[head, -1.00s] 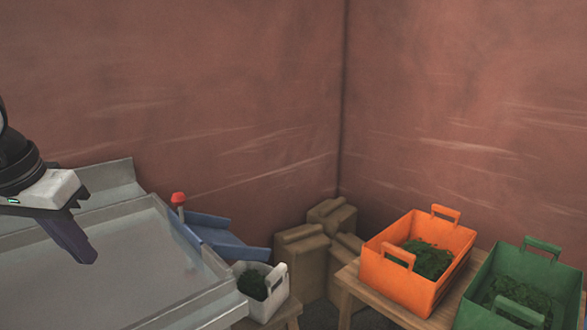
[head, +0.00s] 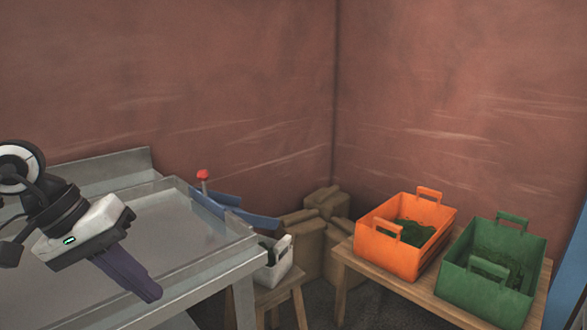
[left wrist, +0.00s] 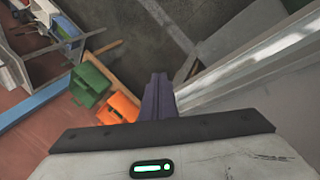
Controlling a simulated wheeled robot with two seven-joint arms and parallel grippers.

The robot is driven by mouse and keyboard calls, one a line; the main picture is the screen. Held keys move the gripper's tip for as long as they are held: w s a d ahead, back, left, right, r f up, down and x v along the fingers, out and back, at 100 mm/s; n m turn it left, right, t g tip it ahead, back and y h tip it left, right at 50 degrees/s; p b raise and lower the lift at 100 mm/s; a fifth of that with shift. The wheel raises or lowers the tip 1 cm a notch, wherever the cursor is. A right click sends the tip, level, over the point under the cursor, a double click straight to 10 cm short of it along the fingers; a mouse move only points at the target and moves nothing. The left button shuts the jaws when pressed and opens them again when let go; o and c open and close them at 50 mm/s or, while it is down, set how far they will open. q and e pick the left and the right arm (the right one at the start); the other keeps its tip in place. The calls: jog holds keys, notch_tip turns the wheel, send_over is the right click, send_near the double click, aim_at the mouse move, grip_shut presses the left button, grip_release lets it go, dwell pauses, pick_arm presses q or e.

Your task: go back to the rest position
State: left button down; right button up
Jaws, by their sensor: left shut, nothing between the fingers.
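My left gripper (head: 150,290) comes in from the left in the head view, above the grey metal table (head: 165,225). Its dark fingers are together with nothing between them, and they point down to the right. In the left wrist view the shut fingers (left wrist: 157,98) stick out at the middle, past the white gripper body. My right gripper is not in view.
An orange crate (head: 385,252) and a green crate (head: 480,290), both with green leaves, stand on a wooden bench (head: 400,290) at right. A white basket (head: 275,270) sits on a stool by the metal table. A blue chute (head: 235,208) and brown sacks (head: 310,250) are behind.

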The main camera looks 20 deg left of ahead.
pick_arm(q)
jog(key=w+d+f+n+t+h, duration=0.1)
jog(key=w+d+n+t+h, duration=0.1)
jog(key=d+n+h, duration=0.65)
jog(key=w+d+f+n+t+h, duration=0.15)
jog(key=d+n+h, duration=0.35)
jog(key=d+n, duration=0.6)
jog(key=w+a+f+n+t+y, duration=0.15)
jog(key=f+n+t+y, duration=0.45)
jog(key=n, duration=0.8)
jog(key=w+a+f+n+t+y, duration=0.1)
jog(key=a+f+n+t+y, duration=0.25)
jog(key=f+n, duration=0.65)
jog(key=s+d+f+n+g+y, duration=0.2)
jog(key=s+f+n+g+y, duration=0.3)
jog(key=s+f+n, duration=1.2)
notch_tip(320, 180, down, 5)
jog(key=n+g, duration=0.2)
jog(key=n, duration=0.3)
jog(key=shift+s+d+r+g+y, duration=0.2)
jog(key=shift+s+d+g+y, duration=0.1)
jog(key=shift+d+g+y, duration=0.1)
